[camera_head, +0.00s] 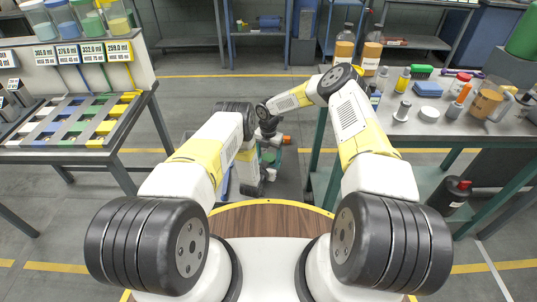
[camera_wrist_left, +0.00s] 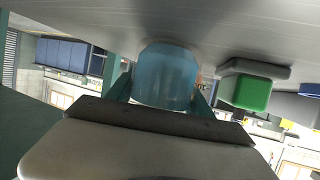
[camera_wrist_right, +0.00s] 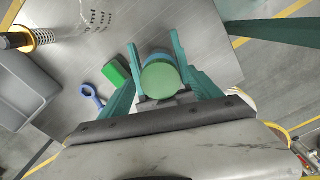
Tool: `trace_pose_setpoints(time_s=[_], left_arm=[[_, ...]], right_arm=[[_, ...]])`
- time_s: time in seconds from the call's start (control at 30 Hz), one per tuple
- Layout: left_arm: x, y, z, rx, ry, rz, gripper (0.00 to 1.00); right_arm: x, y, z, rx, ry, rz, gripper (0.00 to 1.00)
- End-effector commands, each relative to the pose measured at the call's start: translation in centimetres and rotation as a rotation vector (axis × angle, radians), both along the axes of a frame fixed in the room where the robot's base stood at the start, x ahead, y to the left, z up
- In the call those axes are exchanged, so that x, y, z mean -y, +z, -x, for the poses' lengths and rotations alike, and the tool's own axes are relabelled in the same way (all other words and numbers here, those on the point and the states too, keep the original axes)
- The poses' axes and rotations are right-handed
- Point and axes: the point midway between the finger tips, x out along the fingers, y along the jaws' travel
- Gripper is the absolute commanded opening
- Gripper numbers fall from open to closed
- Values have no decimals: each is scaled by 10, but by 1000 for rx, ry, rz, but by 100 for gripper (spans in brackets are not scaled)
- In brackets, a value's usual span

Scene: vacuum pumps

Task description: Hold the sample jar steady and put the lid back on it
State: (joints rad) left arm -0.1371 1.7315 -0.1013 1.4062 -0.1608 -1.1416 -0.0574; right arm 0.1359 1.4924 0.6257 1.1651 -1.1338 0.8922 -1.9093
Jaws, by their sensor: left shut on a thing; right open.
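In the left wrist view the sample jar (camera_wrist_left: 168,70) is a bluish translucent cylinder against a grey metal surface. My left gripper (camera_wrist_left: 162,92) is shut on it, one teal finger at each side. The end of the jar towards my palm is hidden there. In the right wrist view a green round top, apparently the lid (camera_wrist_right: 160,79), shows between the spread teal fingers of my right gripper (camera_wrist_right: 156,55). A blue shape shows just beyond it. I cannot tell whether the lid is seated. In the head view my right gripper (camera_head: 270,152) is small and low, near my left wrist.
A green block (camera_wrist_right: 116,72) and a blue ring-ended tool (camera_wrist_right: 91,95) lie beside the jar. A grey bin (camera_wrist_right: 25,88) is at the left. In the head view a crowded table (camera_head: 425,133) stands right and a rack table (camera_head: 60,155) left.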

Motion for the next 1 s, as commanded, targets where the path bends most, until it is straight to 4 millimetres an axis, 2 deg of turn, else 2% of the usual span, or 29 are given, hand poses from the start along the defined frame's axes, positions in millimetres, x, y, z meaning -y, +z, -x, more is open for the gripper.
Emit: trace_pose_setpoints(time_s=[0.07, 0.4, 0.43, 0.53, 0.73, 1.0], left_arm=[[0, 1, 0, 2, 0, 1, 0], [0, 1, 0, 2, 0, 1, 0], [0, 1, 0, 2, 0, 1, 0], [1, 1, 0, 2, -1, 1, 0], [1, 1, 0, 2, -1, 1, 0], [1, 1, 0, 2, -2, 1, 0]], right_arm=[[0, 0, 0, 0, 0, 0, 73], [0, 0, 0, 0, 0, -1, 8], [0, 0, 0, 0, 0, -1, 5], [-1, 0, 0, 0, -44, 0, 4], [-1, 0, 0, 1, -262, -1, 4], [-1, 0, 0, 1, -284, -2, 4]])
